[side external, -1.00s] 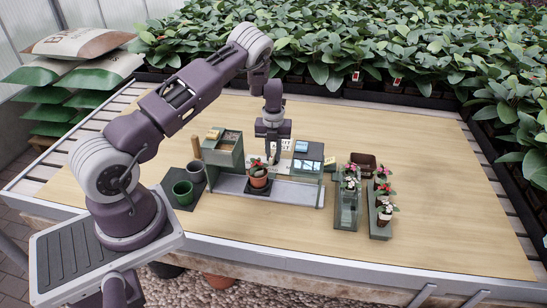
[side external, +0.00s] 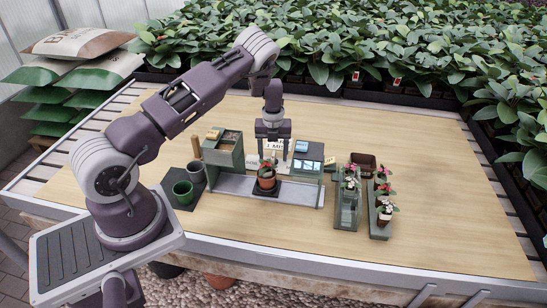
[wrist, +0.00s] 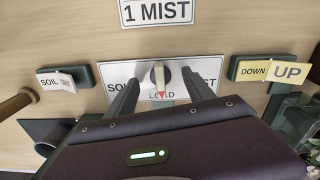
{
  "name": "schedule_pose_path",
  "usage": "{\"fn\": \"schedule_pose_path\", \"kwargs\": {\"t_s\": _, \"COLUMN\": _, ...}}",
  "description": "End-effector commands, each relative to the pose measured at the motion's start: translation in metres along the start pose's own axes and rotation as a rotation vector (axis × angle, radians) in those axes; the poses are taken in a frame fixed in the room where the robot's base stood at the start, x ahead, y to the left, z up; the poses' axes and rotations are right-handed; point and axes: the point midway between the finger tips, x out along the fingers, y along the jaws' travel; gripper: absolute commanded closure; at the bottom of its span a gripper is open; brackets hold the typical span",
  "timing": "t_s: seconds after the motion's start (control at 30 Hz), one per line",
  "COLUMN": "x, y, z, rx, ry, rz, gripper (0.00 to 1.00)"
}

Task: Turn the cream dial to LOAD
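The cream dial (wrist: 158,76) sits on a white plate (wrist: 112,72) marked SOIL, MIST and LOAD in the wrist view. Its red tip points down at the word LOAD and covers part of it. My gripper (side external: 273,152) is open and empty, with one finger on each side of the dial and a gap to it.
The plant's pot stands on a dark carriage on a pale rail (side external: 230,184). A green soil bin (side external: 223,152) is left, a green box (side external: 308,162) right. Flower trays (side external: 347,212) stand further right.

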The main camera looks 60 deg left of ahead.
Motion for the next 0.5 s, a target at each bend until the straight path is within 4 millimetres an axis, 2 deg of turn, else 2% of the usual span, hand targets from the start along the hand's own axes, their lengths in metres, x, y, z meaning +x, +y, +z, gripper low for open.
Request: {"fn": "schedule_pose_path", "kwargs": {"t_s": 0.5, "x": -0.0005, "y": -0.0007, "z": 0.0003, "rx": 0.0, "ry": -0.001, "rz": -0.001, "gripper": 0.27}}
